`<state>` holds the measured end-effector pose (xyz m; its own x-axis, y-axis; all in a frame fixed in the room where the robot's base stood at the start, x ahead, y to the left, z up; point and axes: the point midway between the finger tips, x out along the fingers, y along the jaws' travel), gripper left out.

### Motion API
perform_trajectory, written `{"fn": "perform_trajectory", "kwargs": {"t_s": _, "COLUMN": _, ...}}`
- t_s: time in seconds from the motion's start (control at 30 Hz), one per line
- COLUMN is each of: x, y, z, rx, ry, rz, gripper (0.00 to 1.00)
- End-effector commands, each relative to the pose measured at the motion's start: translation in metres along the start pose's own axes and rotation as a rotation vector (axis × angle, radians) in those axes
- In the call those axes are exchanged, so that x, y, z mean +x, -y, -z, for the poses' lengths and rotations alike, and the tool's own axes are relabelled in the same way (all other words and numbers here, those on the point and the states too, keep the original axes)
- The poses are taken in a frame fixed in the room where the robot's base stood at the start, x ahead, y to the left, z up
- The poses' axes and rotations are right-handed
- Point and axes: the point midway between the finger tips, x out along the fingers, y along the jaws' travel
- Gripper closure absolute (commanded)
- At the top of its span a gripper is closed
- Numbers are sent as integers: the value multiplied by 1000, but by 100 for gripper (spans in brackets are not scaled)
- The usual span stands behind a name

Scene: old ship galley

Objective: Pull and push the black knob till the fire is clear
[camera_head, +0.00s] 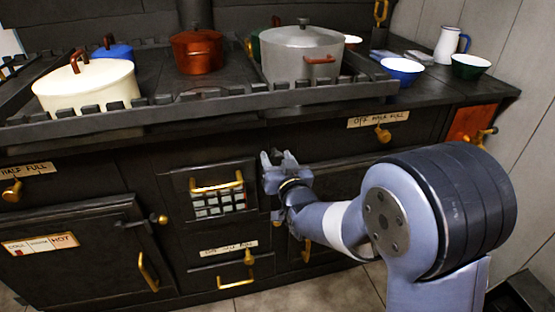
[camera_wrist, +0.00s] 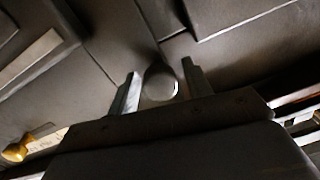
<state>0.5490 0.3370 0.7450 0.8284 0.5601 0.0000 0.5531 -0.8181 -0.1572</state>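The dark rounded knob (camera_wrist: 160,82) sits on the stove front between my fingers in the wrist view. My gripper (camera_wrist: 161,90) is open around it, with one finger on each side and narrow gaps beside the knob. In the head view my gripper (camera_head: 275,160) is at the stove front, just right of the small grated fire door (camera_head: 217,190). There the knob is hidden behind my gripper. No flame shows in the grate.
The black stove (camera_head: 130,165) has brass handles and knobs. A cream pot (camera_head: 88,90), a red pot (camera_head: 197,52) and a large grey pot (camera_head: 300,58) stand on top behind a raised rail. Bowls and a white jug (camera_head: 447,45) stand at the right.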

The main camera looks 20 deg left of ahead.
Motion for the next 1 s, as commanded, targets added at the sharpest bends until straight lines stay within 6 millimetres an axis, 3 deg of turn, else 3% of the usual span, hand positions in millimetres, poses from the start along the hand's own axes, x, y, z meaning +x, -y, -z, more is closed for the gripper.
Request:
{"fn": "perform_trajectory", "kwargs": {"t_s": 0.57, "x": 0, "y": 0, "z": 0, "rx": 0, "ry": 0, "rz": 0, "gripper": 100}}
{"fn": "perform_trajectory", "kwargs": {"t_s": 0.83, "x": -6, "y": 0, "z": -1, "rx": 0, "ry": -1, "rz": 1, "gripper": 100}}
{"fn": "perform_trajectory", "kwargs": {"t_s": 1.0, "x": -30, "y": 1, "z": -3, "rx": 0, "ry": -2, "rz": 1, "gripper": 100}}
